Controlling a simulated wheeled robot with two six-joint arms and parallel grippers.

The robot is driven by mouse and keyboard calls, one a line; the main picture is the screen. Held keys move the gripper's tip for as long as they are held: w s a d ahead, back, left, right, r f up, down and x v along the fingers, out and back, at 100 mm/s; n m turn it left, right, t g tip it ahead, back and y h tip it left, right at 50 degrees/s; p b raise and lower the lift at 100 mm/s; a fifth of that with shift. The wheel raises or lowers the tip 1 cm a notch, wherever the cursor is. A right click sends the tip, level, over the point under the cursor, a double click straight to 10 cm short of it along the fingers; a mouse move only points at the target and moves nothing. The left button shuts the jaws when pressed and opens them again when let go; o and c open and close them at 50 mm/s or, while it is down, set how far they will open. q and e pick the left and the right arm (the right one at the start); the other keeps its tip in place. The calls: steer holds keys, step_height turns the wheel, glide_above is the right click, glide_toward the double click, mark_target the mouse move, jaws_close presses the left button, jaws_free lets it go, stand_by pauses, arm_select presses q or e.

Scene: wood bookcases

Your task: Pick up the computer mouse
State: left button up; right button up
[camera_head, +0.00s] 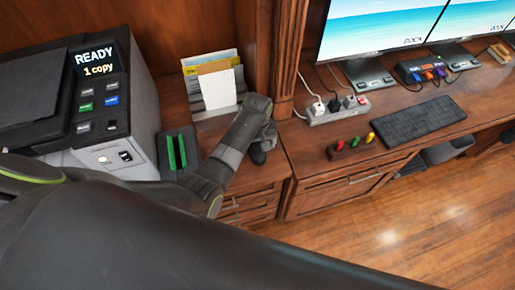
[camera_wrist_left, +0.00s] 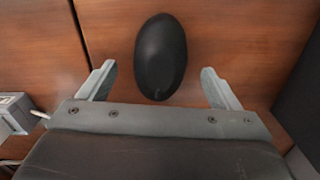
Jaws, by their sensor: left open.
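The computer mouse (camera_wrist_left: 160,57) is black and oval and lies on the brown wood surface in the left wrist view. My left gripper (camera_wrist_left: 158,74) is open, with one grey finger on each side of the mouse's near end. Gaps show between the fingers and the mouse, and nothing is held. In the head view my left gripper (camera_head: 266,136) points down at the desk beside the paper holder. A dark rounded shape just below it looks like the mouse (camera_head: 258,155), partly hidden by the gripper. My right gripper is not in view.
A printer (camera_head: 105,105) and a dark holder with green items (camera_head: 176,152) stand left of the gripper. A paper holder (camera_head: 213,90) is behind it. A power strip (camera_head: 336,110), small colored blocks (camera_head: 350,146) and a keyboard (camera_head: 417,121) lie to the right.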

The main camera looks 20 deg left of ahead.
arm_select(q)
steer(key=shift+f, duration=1.15)
steer(key=shift+c, duration=0.3)
steer(key=c, duration=1.1)
steer(key=shift+o, duration=0.2)
